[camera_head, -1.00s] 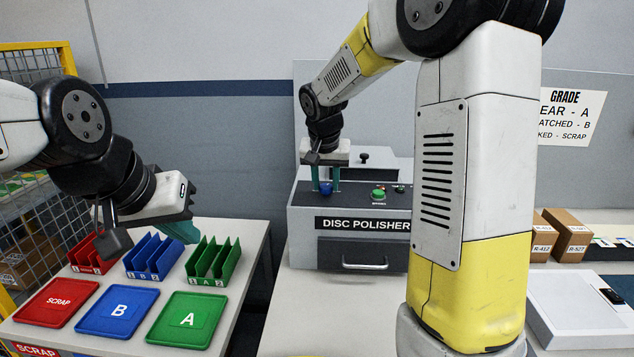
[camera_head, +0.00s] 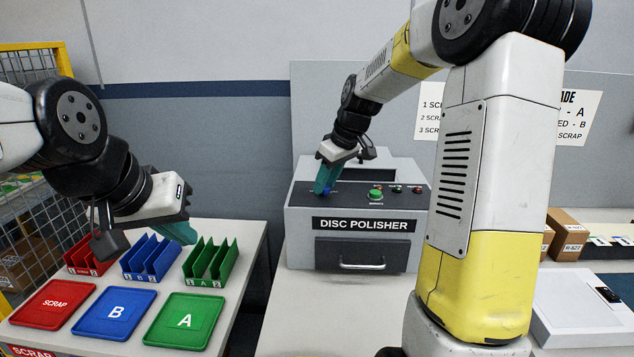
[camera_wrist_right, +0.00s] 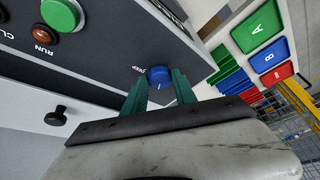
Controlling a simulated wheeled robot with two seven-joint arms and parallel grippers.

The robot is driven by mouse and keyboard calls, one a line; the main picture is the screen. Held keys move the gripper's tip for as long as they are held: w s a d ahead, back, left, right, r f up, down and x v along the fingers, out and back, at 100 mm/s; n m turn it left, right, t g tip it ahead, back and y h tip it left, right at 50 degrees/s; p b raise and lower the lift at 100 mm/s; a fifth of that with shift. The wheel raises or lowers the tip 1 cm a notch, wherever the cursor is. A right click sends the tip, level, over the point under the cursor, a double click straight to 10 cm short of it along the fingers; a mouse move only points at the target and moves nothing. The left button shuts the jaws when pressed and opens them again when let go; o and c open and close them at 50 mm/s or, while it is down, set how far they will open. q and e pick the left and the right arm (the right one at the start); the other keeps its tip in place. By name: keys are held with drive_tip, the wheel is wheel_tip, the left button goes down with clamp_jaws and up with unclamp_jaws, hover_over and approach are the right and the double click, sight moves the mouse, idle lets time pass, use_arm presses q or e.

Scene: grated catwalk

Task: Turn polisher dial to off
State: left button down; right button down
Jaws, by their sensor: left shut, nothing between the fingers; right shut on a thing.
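The disc polisher (camera_head: 300,235) is a grey machine on the middle table, with a drawer handle on its front. Its blue dial (camera_wrist_right: 158,75) shows between the two teal fingertips of my right gripper (camera_wrist_right: 160,86) in the right wrist view, with a pale pointer mark on it. In the head view my right gripper (camera_head: 325,181) is shut on the dial at the left of the polisher's top panel, hiding most of it. The lettering beside the dial is only partly readable. My left gripper (camera_head: 182,232) is shut and empty above the sorting table.
A large green button (camera_head: 375,194) and smaller buttons sit right of the dial. The left table holds a red tray (camera_head: 52,303), blue tray (camera_head: 116,312) and green tray (camera_head: 185,320), with racks behind. Small boxes (camera_head: 568,233) stand at right.

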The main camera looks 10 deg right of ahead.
drive_tip(key=n, duration=0.2)
drive_tip(key=n+g+y, duration=0.1)
drive_tip(key=n, duration=0.2)
drive_tip(key=shift+w+d+n+g, duration=0.2)
drive_tip(key=shift+w+n+g, duration=0.05)
drive_tip(key=shift+n+g, duration=0.15)
idle(0.4)
drive_tip(key=c, duration=1)
unclamp_jaws()
drive_tip(key=v, duration=0.7)
drive_tip(key=shift+d+r, duration=0.2)
drive_tip(key=shift+r, duration=0.15)
